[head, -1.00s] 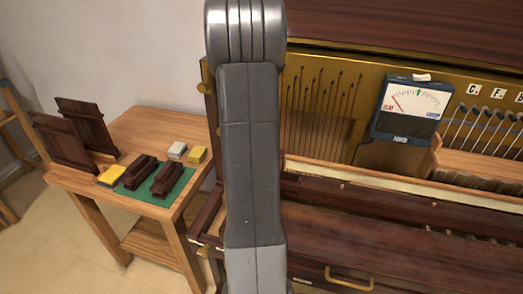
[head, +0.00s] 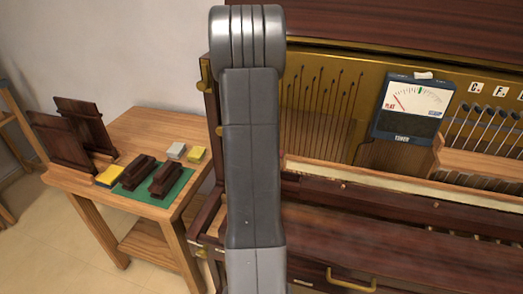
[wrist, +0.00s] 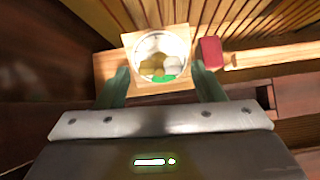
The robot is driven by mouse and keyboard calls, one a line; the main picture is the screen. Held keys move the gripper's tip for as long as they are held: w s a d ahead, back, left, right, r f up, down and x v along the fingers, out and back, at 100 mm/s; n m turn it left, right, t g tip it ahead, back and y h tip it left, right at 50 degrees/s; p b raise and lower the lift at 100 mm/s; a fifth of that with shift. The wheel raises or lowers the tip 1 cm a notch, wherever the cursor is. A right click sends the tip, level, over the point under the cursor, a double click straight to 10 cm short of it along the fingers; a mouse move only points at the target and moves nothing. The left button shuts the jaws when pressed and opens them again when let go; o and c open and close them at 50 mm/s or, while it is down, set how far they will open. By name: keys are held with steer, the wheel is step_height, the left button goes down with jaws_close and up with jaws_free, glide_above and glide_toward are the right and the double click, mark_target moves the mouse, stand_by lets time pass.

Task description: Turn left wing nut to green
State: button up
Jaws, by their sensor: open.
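My gripper (wrist: 160,76) shows in the wrist view as two dark green fingers, spread open with nothing held between them. Just past the fingertips is a round pale dial (wrist: 141,50) on a square wooden block. On it sit a brass-yellow lump and a whitish lump, probably the wing nut (wrist: 150,62), with a green patch (wrist: 164,77) below them. I cannot tell whether the fingers touch it. In the head view my arm hides the gripper and this spot. A tuner meter (head: 407,108) marked FLAT at left has a red needle toward its left side and a green mark near top centre.
The open piano case (head: 350,225) fills the right, with a brass handle (head: 350,283) low in front. A red block (wrist: 210,52) sits right of the dial beside a wooden rail (wrist: 270,56). A wooden side table (head: 150,125) at left carries dark pieces and yellow blocks.

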steer(key=shift+b+x, duration=0.65)
steer(key=shift+x, duration=0.65)
steer(key=shift+s+a+r, duration=0.1)
steer(key=shift+s+r, duration=0.3)
steer(key=shift+r, duration=0.1)
